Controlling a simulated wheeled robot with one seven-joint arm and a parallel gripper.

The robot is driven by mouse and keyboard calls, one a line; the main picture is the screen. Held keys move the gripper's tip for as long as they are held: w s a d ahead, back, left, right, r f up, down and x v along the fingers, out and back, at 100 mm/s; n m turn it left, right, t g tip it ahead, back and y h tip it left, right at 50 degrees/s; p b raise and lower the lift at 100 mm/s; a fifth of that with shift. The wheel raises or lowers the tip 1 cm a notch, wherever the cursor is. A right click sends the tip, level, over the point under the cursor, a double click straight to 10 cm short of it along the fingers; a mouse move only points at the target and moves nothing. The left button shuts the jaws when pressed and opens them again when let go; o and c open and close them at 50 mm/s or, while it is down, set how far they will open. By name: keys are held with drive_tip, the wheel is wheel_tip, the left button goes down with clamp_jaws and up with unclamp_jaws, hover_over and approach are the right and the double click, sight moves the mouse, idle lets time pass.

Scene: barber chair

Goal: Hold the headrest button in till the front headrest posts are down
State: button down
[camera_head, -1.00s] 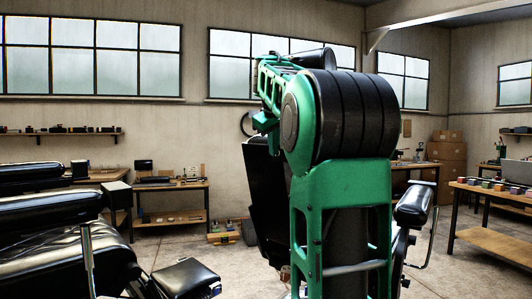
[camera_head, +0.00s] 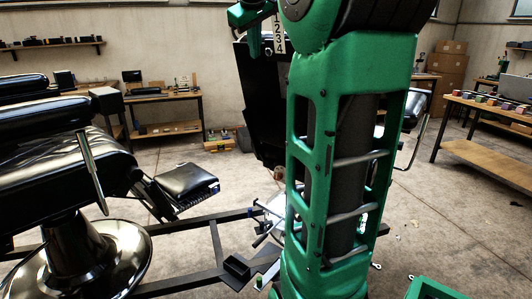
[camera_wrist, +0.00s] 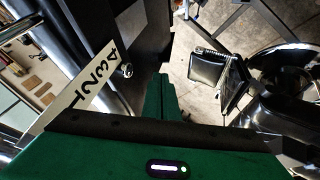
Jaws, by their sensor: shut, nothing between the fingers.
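My gripper (camera_wrist: 162,88) shows in the wrist view as green fingers, shut and empty, pointing toward a dark upright panel. A small round silver knob (camera_wrist: 125,70), possibly the headrest button, sits on that panel left of the fingertips, with a visible gap between. A pale scale plate (camera_wrist: 82,88) marked 1 to 4 lies left of the knob. Bright metal tubes (camera_wrist: 28,17) at the left may be headrest posts; I cannot tell which are the front ones.
Another black barber chair (camera_head: 60,165) with a footrest (camera_head: 187,180) and round chrome base stands at the left. A dark floor frame (camera_head: 215,245) runs between the chairs. Workbenches stand at the back (camera_head: 160,128) and right (camera_head: 470,150). Open floor lies at the right.

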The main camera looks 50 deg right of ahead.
drive_tip(key=v, duration=1)
drive_tip(key=s+a+f+m+g+y, duration=0.1)
drive_tip(key=s+f, duration=0.3)
drive_tip(key=f, duration=0.6)
drive_tip(key=s+a+f+m+g+y, duration=0.1)
drive_tip(key=s+a+f, duration=0.3)
drive_tip(key=f, duration=0.7)
drive_tip(key=s+a+f+m+g+y, duration=0.1)
drive_tip(key=s+a+f+g, duration=0.1)
drive_tip(key=f, duration=0.8)
drive_tip(key=shift+s+a+f, duration=0.4)
drive_tip(key=shift+s+a, duration=0.05)
drive_tip(key=shift+s, duration=0.9)
drive_tip(key=s+a+f+m+y, duration=0.1)
drive_tip(key=s+a+f, duration=0.3)
drive_tip(key=f, duration=0.2)
drive_tip(key=s+a+f+m+g+y, duration=0.1)
drive_tip(key=s+a+f+y, duration=0.1)
drive_tip(key=s+a+f, duration=0.2)
wheel_tip(320, 180, down, 3)
drive_tip(key=shift+s+a+f, duration=0.2)
drive_tip(key=shift+s+a, duration=0.15)
drive_tip(key=shift+s, duration=0.35)
drive_tip(key=shift+w+d, duration=0.1)
